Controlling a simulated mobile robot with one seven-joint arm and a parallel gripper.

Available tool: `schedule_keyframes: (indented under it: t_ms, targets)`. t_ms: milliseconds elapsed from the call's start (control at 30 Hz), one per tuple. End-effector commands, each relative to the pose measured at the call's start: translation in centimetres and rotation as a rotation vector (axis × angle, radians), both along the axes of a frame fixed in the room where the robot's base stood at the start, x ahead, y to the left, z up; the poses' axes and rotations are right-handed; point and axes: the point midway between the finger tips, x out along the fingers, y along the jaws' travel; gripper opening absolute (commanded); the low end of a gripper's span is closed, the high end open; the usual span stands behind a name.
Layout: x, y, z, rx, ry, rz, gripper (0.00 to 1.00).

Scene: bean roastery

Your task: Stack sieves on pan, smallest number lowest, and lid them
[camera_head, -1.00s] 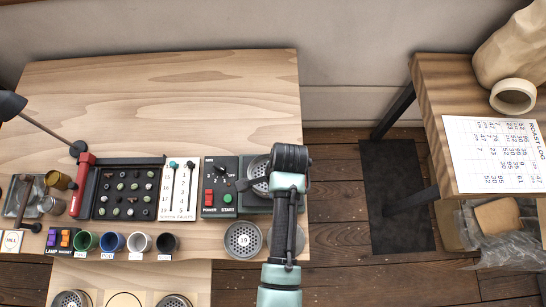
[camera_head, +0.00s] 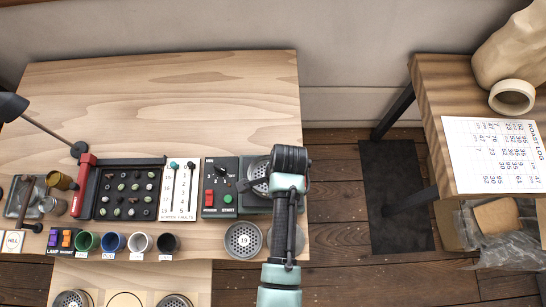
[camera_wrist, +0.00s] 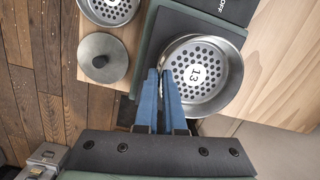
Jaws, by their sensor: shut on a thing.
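A steel sieve marked 13 (camera_wrist: 213,72) sits over the dark green plate of the shaker machine in the wrist view; it shows partly beside my arm in the head view (camera_head: 257,168). My gripper (camera_wrist: 162,74) has its blue fingers closed on the near rim of this sieve. Whether a pan lies beneath it I cannot tell. A sieve marked 19 (camera_head: 243,240) lies on the table's front edge, and it is cut off in the wrist view (camera_wrist: 108,8). A grey lid with a dark knob (camera_wrist: 102,60) lies beside it, mostly behind my arm in the head view.
Two more sieves (camera_head: 72,300) (camera_head: 174,301) stand on the lower front shelf, cut off. The control box (camera_head: 220,190) is left of the machine. Several coloured cups (camera_head: 140,242) and a bean tray (camera_head: 126,192) are further left. The back of the table (camera_head: 170,100) is clear.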

Motion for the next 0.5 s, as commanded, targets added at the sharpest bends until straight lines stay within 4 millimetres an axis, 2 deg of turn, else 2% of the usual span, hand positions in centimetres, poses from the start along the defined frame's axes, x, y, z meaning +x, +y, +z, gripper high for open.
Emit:
schedule_keyframes:
  t_ms: [233,500]
  targets:
    - [0.04,0.00,-0.50,0.000,-0.001,0.000,0.00]
    - [0.04,0.00,-0.10,0.000,-0.001,0.000,0.00]
